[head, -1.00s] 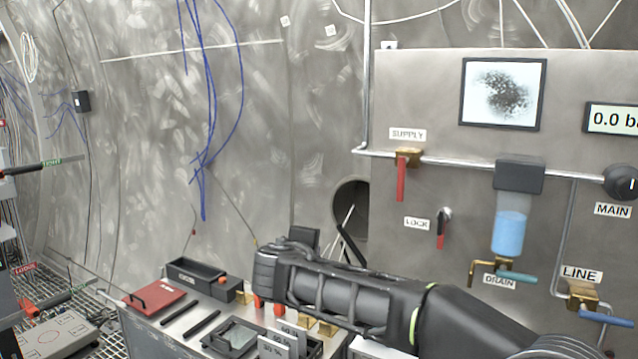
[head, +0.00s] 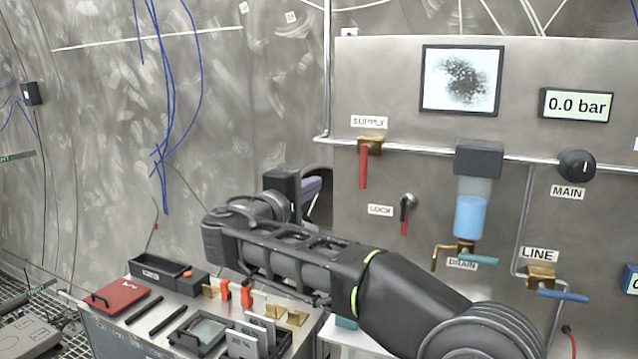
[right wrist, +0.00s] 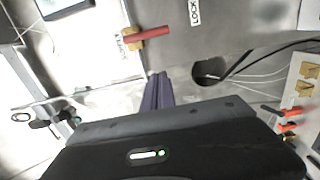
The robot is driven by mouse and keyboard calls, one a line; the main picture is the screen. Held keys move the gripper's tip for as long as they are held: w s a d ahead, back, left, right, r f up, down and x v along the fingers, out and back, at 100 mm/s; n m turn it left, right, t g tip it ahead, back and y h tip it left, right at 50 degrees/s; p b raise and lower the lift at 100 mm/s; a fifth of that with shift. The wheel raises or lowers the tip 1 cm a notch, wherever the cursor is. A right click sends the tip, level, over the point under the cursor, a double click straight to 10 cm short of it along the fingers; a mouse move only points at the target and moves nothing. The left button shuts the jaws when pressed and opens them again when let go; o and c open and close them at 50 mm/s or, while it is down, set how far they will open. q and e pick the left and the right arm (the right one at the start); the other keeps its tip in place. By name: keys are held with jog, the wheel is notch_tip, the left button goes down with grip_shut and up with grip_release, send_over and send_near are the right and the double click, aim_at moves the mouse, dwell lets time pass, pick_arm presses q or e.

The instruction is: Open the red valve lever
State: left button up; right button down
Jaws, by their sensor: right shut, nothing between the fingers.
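The red valve lever (head: 364,168) hangs straight down from a brass valve under the SUPPLY label on the steel panel. It also shows in the right wrist view as a red bar (right wrist: 148,35) on its brass body, above and close to the fingertips in the picture. My right gripper (head: 313,184) is left of the lever in the head view, partly hidden behind my own wrist. Its purple fingers (right wrist: 158,90) are together and empty, apart from the lever. A smaller red lever (head: 404,216) sits beside the LOCK label. My left gripper is out of view.
A round wall hole with cables (right wrist: 208,71) lies near the fingers. A pipe (head: 420,152) crosses the panel past a blue-filled cylinder (head: 470,217). A bench (head: 150,335) with a tray, red case and small parts stands below. The display (head: 576,106) reads 0.0 bar.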

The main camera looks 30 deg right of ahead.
aim_at(365, 166)
jog(key=w+d+p, duration=0.1)
jog(key=d+p, duration=0.2)
jog(key=d, duration=0.7)
jog(key=shift+w+p, duration=0.4)
